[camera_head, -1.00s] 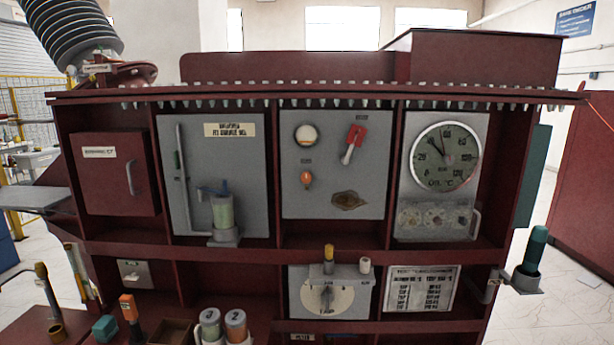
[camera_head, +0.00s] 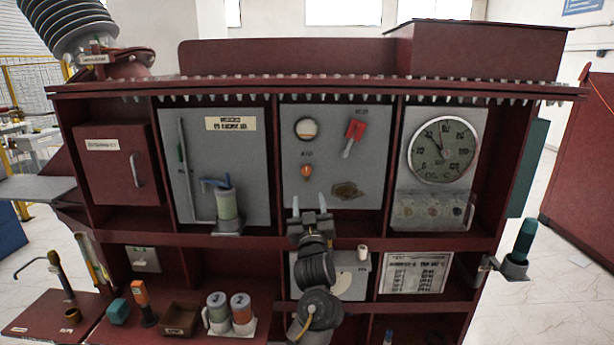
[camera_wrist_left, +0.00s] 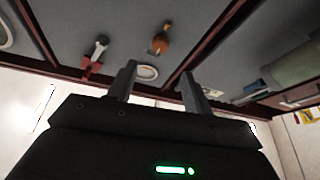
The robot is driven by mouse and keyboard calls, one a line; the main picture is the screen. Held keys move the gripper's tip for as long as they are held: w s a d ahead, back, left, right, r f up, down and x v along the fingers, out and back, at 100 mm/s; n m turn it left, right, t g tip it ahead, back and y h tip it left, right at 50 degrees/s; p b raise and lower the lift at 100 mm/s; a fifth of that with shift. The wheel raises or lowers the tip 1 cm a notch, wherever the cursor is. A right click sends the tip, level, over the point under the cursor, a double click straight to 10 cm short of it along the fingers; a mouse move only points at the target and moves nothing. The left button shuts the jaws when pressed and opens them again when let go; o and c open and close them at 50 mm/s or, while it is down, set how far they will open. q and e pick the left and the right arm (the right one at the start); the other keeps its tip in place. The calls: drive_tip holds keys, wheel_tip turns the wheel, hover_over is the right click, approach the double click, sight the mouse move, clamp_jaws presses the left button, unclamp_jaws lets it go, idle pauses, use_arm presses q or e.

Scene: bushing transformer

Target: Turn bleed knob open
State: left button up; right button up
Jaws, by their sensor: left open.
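A small orange knob (camera_head: 306,170) sits on the grey middle panel (camera_head: 370,185); its label is too small to read. It also shows in the left wrist view (camera_wrist_left: 160,42). A round white-faced part (camera_head: 306,129) is above it, and a red-handled lever (camera_head: 353,137) is to its upper right. My left gripper (camera_head: 309,205) is open and empty, its fingers pointing up just below the orange knob in the head view. In the left wrist view the fingers (camera_wrist_left: 158,75) are spread apart, with the knob beyond them, not between them. My right gripper is not in view.
A round dial gauge (camera_head: 443,150) is on the right panel. A pump-like device (camera_head: 226,205) stands on the left panel. A red ledge (camera_head: 260,243) runs below the panels. Numbered cups (camera_head: 241,310) and a brown box (camera_head: 179,318) stand lower left.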

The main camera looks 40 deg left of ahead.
sight(307, 173)
use_arm(q)
drive_tip(key=p+x, duration=0.3)
drive_tip(key=x, duration=0.6)
drive_tip(key=shift+w+a+r, duration=0.15)
drive_tip(key=shift+w+r, duration=0.05)
drive_tip(key=shift+w+a+r, duration=0.1)
drive_tip(key=shift+w+a, duration=0.2)
drive_tip(key=c, duration=1)
drive_tip(key=shift+o, duration=0.2)
